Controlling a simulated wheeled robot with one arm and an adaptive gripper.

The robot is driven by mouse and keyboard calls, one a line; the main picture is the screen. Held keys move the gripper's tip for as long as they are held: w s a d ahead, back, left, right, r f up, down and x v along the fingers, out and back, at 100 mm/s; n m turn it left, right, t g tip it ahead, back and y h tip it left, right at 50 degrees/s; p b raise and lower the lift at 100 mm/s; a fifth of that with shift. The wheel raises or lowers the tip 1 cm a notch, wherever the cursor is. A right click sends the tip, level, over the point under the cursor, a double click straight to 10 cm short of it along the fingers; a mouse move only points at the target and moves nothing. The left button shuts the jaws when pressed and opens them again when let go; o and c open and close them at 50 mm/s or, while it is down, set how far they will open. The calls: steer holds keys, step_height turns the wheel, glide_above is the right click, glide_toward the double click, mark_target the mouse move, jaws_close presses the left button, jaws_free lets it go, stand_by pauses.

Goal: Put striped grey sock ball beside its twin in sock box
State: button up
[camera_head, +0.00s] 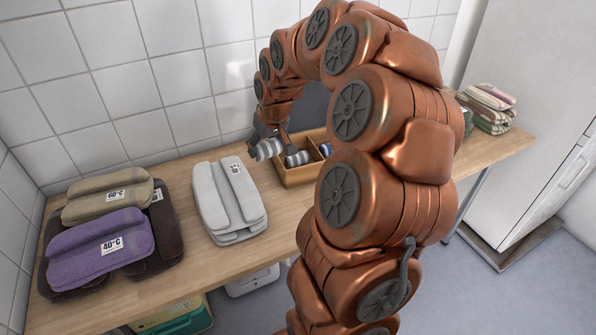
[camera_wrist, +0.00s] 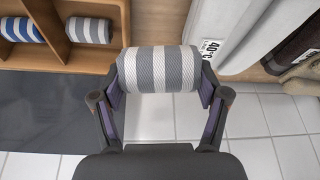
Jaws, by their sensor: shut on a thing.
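My gripper (camera_head: 269,141) is shut on a grey and white striped sock ball (camera_wrist: 158,69), gripped at its two ends. The held ball also shows in the head view (camera_head: 268,150), just left of the wooden sock box (camera_head: 300,177) and apart from its twin. The twin, another grey and white striped sock ball (camera_wrist: 88,30), lies in one compartment of the box. It shows in the head view (camera_head: 297,159) too. Bare compartment floor shows beside the twin in the wrist view. My arm hides the box's right part in the head view.
A blue and white striped sock ball (camera_head: 325,149) lies in the adjacent compartment, behind a divider. White folded towels (camera_head: 229,200) lie left of the box. Purple (camera_head: 98,246) and beige towels (camera_head: 107,202) lie further left. The tiled wall (camera_head: 165,75) runs behind the bench.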

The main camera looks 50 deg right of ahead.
steer(key=s+d+f+m+h+b, duration=0.1)
steer(key=s+d+f+m, duration=0.1)
steer(key=s+d, duration=1.3)
steer(key=w+a+f+p, duration=0.1)
steer(key=w, duration=0.4)
steer(key=w+a+f+p, duration=0.1)
steer(key=w+f, duration=0.1)
steer(key=w, duration=0.3)
steer(key=w+a+f+p, duration=0.1)
steer(key=w, duration=0.4)
steer(key=shift+f, duration=0.25)
steer(key=shift+f+b, duration=0.45)
steer(key=shift+f, duration=0.25)
steer(key=o, duration=1.2)
steer(key=shift+o, duration=0.2)
steer(key=shift+r, duration=0.15)
